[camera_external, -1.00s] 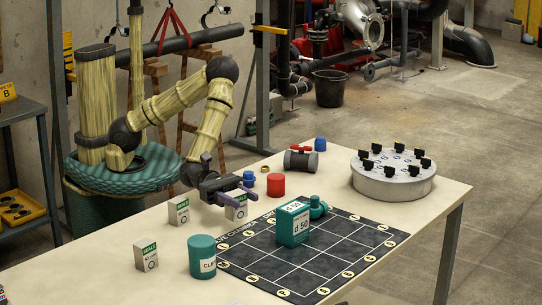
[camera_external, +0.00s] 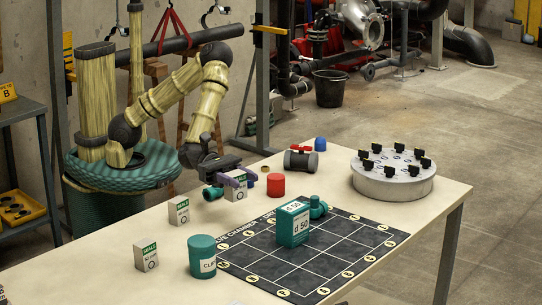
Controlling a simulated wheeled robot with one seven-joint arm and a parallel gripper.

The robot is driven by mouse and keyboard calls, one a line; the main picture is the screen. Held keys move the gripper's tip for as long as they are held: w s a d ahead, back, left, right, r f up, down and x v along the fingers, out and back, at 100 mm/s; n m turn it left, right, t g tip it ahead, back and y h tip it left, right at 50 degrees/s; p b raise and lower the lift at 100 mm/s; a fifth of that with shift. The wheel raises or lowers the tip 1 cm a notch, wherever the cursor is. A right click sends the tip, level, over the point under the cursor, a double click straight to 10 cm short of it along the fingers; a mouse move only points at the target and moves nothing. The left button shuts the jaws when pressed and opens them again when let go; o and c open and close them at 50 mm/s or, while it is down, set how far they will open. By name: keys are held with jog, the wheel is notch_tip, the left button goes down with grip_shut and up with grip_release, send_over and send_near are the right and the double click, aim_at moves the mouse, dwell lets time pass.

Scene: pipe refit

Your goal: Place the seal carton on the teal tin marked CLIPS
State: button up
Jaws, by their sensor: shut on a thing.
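My gripper (camera_external: 237,180) is shut on a small white carton (camera_external: 236,192) with a green top band and a ring mark. It holds the carton upright near the back left edge of the table, seemingly just above the surface. The teal tin (camera_external: 202,257), a round can with a white label partly reading CLI, stands nearer the front, below and left of the held carton. Its flat top is bare. Two similar white cartons stand on the table, one (camera_external: 179,211) behind the tin and one (camera_external: 146,256) to its left.
A teal and white d 50 box (camera_external: 293,224) stands on the dark grid mat (camera_external: 330,262) beside a teal fitting (camera_external: 318,207). Another teal fitting (camera_external: 212,193) lies left of the held carton.

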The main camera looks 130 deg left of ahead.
jog(key=shift+w+d+r+p, duration=0.2)
jog(key=shift+d+r+p, duration=0.1)
jog(key=shift+r, duration=0.1)
notch_tip(320, 180, up, 8)
jog(key=n+y+p, duration=0.1)
jog(key=y+p, duration=0.1)
jog(key=p, duration=1.7)
send_over(207, 243)
jog(key=shift+r, duration=0.1)
notch_tip(207, 243, down, 6)
jog(key=p, duration=0.1)
jog(key=shift+f, duration=0.2)
notch_tip(207, 243, down, 3)
jog(key=shift+s+r+p, duration=0.1)
jog(key=shift+p, duration=0.55)
jog(key=shift+f, duration=0.35)
